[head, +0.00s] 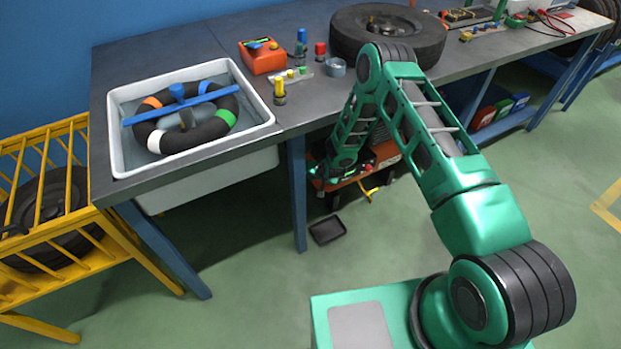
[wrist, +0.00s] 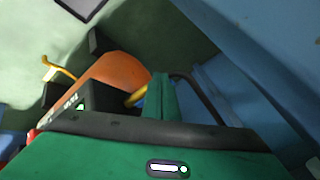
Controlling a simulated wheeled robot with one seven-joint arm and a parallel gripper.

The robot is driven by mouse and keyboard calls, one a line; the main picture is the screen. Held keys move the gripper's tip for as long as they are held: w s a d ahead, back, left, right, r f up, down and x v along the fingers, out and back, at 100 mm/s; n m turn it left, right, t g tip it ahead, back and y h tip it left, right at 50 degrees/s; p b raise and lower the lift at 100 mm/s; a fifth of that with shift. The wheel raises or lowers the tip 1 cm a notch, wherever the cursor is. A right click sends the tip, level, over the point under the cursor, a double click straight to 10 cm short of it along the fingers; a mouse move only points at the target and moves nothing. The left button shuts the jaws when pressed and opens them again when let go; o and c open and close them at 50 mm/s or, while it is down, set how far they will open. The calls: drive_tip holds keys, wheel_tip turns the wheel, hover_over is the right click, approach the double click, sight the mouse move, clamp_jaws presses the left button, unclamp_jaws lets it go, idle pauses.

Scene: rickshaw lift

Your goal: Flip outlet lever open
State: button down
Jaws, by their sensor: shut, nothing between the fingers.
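An orange machine (head: 385,160) sits on the floor under the bench and also shows in the wrist view (wrist: 122,72). A yellow bent part (head: 369,191) sticks out low at its front; a yellow part also shows at the left of the wrist view (wrist: 60,70). A second yellow curved piece (wrist: 135,97) is just left of my fingertips. I cannot tell which yellow part is the outlet lever, or its position. My gripper (wrist: 159,80) is shut and empty, close in front of the orange body; I cannot tell whether it touches. Its fingers are small in the head view.
Blue bench legs (head: 298,195) stand close to my arm. A black tray (head: 327,230) lies on the floor. The bench above holds a water basin (head: 118,150) with a ring in it and a tire (head: 420,38). A yellow rack (head: 60,275) stands left. The front floor is clear.

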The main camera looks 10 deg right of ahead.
drive_tip(key=v, duration=1)
drive_tip(key=shift+s+r, duration=0.2)
drive_tip(key=shift+r, duration=0.1)
drive_tip(key=shift+s, duration=0.1)
